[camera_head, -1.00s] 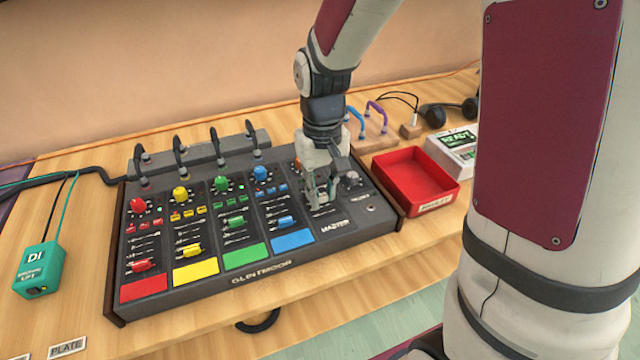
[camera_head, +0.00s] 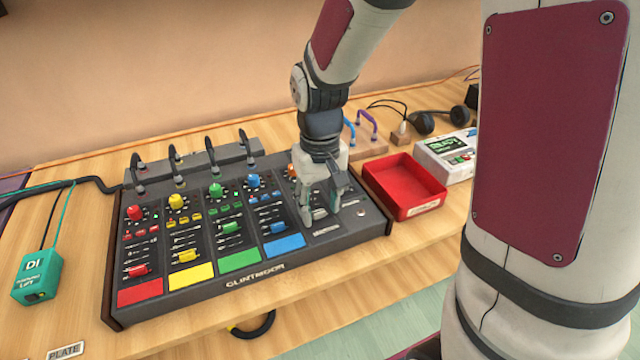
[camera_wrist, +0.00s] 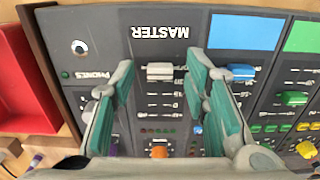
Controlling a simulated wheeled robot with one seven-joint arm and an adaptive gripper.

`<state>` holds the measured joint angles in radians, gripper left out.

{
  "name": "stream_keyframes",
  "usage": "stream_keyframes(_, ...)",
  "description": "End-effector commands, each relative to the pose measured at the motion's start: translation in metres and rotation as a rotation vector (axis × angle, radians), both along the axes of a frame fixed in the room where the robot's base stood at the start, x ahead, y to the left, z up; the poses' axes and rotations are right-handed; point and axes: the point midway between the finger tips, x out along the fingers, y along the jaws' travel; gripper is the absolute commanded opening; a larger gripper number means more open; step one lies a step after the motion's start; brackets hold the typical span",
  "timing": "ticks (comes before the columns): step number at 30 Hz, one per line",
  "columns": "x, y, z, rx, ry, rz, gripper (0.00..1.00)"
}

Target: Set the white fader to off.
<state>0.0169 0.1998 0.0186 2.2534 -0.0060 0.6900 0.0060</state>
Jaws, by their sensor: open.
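The white fader (camera_wrist: 160,71) is a small pale cap on the master strip, at the slot end nearest the MASTER label in the wrist view. My gripper (camera_wrist: 160,78) is open, with one finger on each side of the cap and gaps visible between. In the head view my gripper (camera_head: 320,212) is low over the master strip at the right end of the mixer (camera_head: 258,268), and its fingers hide the fader there. The scale marks beside the slot are too small to read surely.
A blue fader (camera_wrist: 240,72) is just right of the right finger in the wrist view. An orange knob (camera_wrist: 159,151) is on the master strip. A red tray (camera_head: 432,203) stands right of the mixer, with a white device (camera_head: 432,150) beyond. Cables arch along the mixer's back.

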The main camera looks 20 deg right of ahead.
Motion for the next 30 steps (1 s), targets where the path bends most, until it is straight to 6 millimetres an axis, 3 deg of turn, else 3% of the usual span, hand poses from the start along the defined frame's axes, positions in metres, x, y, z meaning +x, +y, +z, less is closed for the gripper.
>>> stream_keyframes(15, 0.0, 0.0, 0.095, 0.0, -0.003, 0.0, 0.42)
stream_keyframes(21, -0.001, 0.0, 0.11, 0.0, 0.002, 0.0, 0.42)
stream_keyframes(30, -0.001, 0.0, 0.111, 0.0, 0.002, 0.0, 0.42)
